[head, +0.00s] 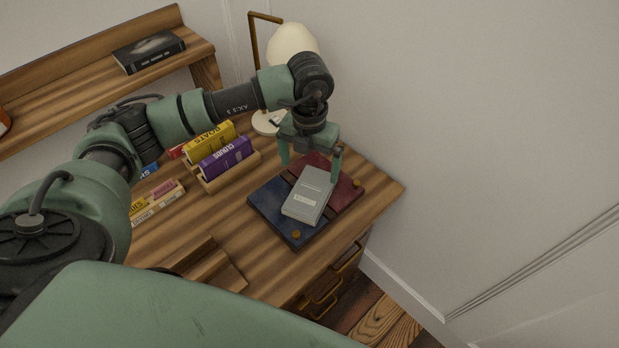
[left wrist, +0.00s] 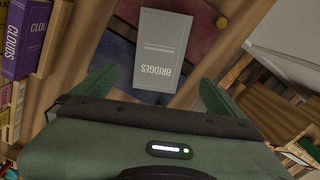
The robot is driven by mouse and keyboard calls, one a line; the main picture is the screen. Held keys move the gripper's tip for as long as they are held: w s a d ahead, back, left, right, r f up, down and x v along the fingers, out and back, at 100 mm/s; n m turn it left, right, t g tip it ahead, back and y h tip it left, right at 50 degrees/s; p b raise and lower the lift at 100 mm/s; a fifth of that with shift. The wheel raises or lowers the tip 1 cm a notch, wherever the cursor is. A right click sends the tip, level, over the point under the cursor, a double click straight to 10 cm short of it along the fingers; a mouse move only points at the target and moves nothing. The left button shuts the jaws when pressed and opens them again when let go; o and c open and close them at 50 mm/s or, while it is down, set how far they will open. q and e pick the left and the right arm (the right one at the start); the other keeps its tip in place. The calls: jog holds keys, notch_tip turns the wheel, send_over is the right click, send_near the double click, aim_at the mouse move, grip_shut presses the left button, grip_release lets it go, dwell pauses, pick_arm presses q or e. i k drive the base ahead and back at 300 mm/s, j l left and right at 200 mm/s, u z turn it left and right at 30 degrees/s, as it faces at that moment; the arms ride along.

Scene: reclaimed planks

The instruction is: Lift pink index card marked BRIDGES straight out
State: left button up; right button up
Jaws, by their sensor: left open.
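A grey, book-like block (head: 308,195) lies flat on a blue and dark red folder or large book (head: 273,206) on the wooden desk. In the left wrist view its face reads BRIDGES (left wrist: 162,48). I see no pink card; the marked thing looks grey. My left gripper (head: 311,166) points down over the far end of the grey block, its fingers apart with nothing between them. In the left wrist view the open fingers (left wrist: 157,88) stand on either side, just short of the lettered end. Whether they touch anything is unclear. My right gripper is not in view.
A wooden rack with a yellow BOATS book (head: 209,139) and a purple CLOUDS book (head: 225,158) stands left of the folder. A cream lamp (head: 292,42) stands behind. More books (head: 158,200) lie at left. The desk's right edge and a wall are close by.

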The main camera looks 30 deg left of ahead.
aim_at(165, 188)
jog(key=k+l, duration=0.3)
jog(key=k, duration=0.15)
jog(key=k+l, duration=0.35)
jog(key=k, duration=0.1)
